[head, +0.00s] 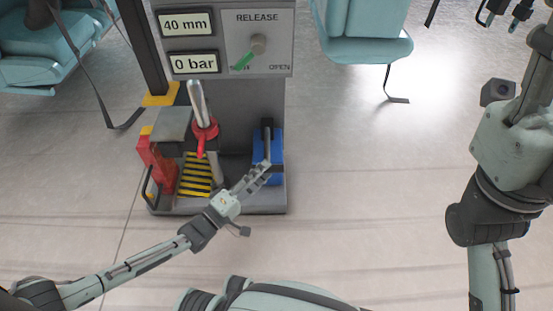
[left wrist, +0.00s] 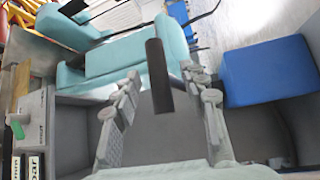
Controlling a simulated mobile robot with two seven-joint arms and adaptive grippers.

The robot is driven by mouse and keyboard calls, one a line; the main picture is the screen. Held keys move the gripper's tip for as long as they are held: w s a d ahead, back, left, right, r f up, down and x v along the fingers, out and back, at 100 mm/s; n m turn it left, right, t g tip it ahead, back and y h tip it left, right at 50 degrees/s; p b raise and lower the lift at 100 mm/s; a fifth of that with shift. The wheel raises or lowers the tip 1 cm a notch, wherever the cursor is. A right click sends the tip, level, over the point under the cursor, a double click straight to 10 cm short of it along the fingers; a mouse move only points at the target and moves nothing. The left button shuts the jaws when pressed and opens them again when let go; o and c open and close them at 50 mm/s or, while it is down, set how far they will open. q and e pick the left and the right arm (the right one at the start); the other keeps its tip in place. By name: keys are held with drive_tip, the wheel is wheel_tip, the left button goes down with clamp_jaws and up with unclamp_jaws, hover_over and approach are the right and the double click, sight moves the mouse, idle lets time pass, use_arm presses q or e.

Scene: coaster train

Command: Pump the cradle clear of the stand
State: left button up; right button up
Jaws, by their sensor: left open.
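A blue hand pump (head: 277,147) stands at the right of the grey base. Its upright lever has a black grip (head: 267,124). In the left wrist view the black grip (left wrist: 158,75) shows between the spread fingers, apart from both. My left gripper (head: 262,170) is open beside the pump. The blue pump body (left wrist: 262,72) is to the right there. On the panel, the green release handle (head: 243,61) points toward the shut mark. The displays read 40 mm (head: 186,22) and 0 bar (head: 194,63). A metal post (head: 199,102) with a red collar (head: 204,131) stands left. I cannot tell cradle from stand.
A red part (head: 164,172) and yellow-black stripes (head: 196,176) are at the left of the base. Teal seats (head: 365,30) stand behind. My right arm (head: 505,145) is at the right; its finger state is unclear. Floor between is clear.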

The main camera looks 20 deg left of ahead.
sight(267, 147)
use_arm(q)
drive_tip(key=b+x, duration=0.1)
drive_tip(key=x, duration=0.5)
drive_tip(key=shift+c, duration=0.5)
clamp_jaws()
